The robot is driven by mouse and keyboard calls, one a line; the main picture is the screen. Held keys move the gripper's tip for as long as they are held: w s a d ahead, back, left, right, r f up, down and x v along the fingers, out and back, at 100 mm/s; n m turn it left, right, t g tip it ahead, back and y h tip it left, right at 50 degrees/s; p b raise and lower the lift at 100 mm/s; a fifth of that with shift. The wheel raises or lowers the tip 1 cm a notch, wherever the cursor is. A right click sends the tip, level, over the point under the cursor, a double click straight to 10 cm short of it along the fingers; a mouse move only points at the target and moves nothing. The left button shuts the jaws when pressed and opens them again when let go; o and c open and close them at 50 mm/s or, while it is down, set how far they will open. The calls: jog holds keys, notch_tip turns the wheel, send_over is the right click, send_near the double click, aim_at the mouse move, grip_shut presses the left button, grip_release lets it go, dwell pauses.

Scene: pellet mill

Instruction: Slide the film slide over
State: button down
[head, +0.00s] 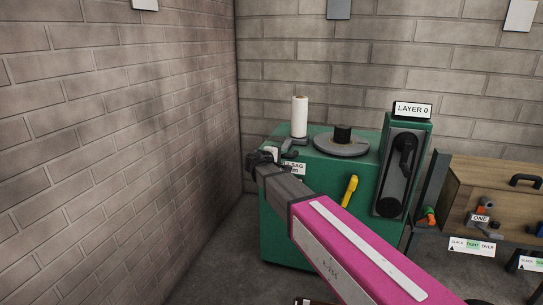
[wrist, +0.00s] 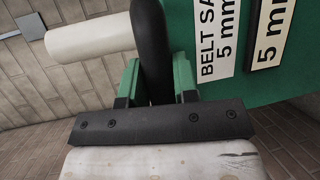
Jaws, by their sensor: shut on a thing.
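My gripper (head: 262,158) is at the upper left corner of the green machine (head: 280,222) in the head view. In the wrist view its two green-padded fingers (wrist: 157,78) are shut on a dark upright handle (wrist: 151,35). My arm hides part of the machine's front. No part is marked as the film slide, so I cannot tell for sure whether the held handle belongs to it. A white film roll (head: 299,117) stands upright on the machine top. It also shows beside the handle in the wrist view (wrist: 85,40).
A grey disc with a black hub (head: 341,142) lies on the machine top. A "LAYER 0" panel with a dark crank (head: 404,150) stands at the right. A yellow handle (head: 350,189) is on the front. A "BELT SA... 5 mm" label (wrist: 217,38) is near the fingers. The brick wall (head: 130,130) is left.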

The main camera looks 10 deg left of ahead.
aim_at(286, 157)
jog(key=shift+s+d, duration=0.15)
jog(key=shift+d, duration=1.25)
jog(key=c, duration=0.9)
grip_release()
jog(key=shift+d, duration=0.1)
jog(key=v, duration=1)
jog(key=shift+s+a, duration=0.3)
